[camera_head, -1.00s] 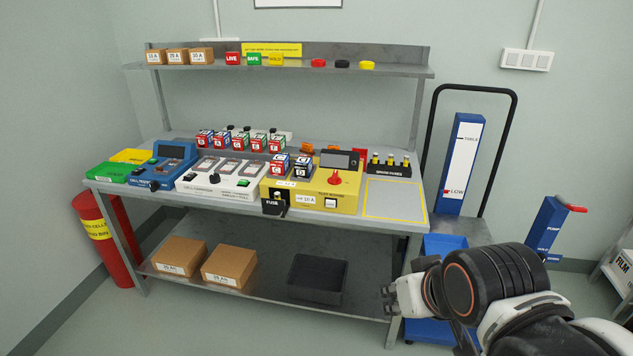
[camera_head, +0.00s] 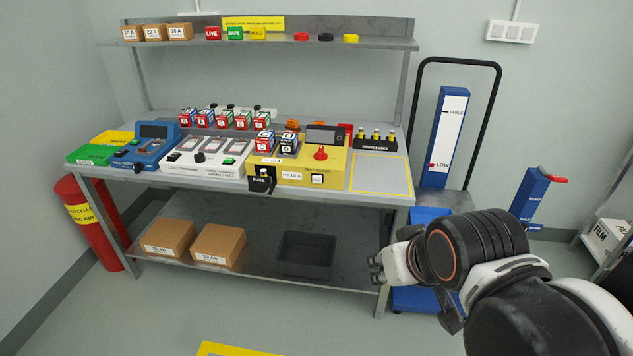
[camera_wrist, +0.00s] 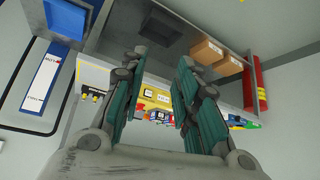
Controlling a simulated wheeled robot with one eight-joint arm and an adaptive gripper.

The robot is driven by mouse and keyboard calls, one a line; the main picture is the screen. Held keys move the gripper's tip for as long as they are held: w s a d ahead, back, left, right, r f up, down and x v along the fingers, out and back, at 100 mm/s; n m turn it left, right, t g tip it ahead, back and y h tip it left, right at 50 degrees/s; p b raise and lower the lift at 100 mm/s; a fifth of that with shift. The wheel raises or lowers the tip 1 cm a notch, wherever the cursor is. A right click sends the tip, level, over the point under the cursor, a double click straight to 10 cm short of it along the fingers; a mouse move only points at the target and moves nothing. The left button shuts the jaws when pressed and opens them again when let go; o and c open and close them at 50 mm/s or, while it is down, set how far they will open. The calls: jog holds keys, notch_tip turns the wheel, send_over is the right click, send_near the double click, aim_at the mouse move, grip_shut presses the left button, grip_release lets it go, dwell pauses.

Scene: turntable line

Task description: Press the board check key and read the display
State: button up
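The yellow test board (camera_head: 334,169) stands on the bench, right of centre. A small white square key (camera_head: 317,179) is on its front face; its label is too small to read. A dark display (camera_head: 325,134) sits at its back, and no reading can be made out. A red knob (camera_head: 320,153) is on its top. My gripper (camera_head: 376,269) is low in front of the bench's right end, below the board and apart from it. In the wrist view my gripper (camera_wrist: 161,61) has its fingers apart with nothing held; the board appears small beyond them.
The bench (camera_head: 230,195) also bears a blue cell tester (camera_head: 148,148), a white charger (camera_head: 205,160) and spare fuses (camera_head: 376,143). A yellow-outlined area (camera_head: 380,174) right of the board is bare. A blue lift (camera_head: 443,140) stands at right. The floor in front is open.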

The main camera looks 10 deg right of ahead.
grip_shut()
dwell(1.1)
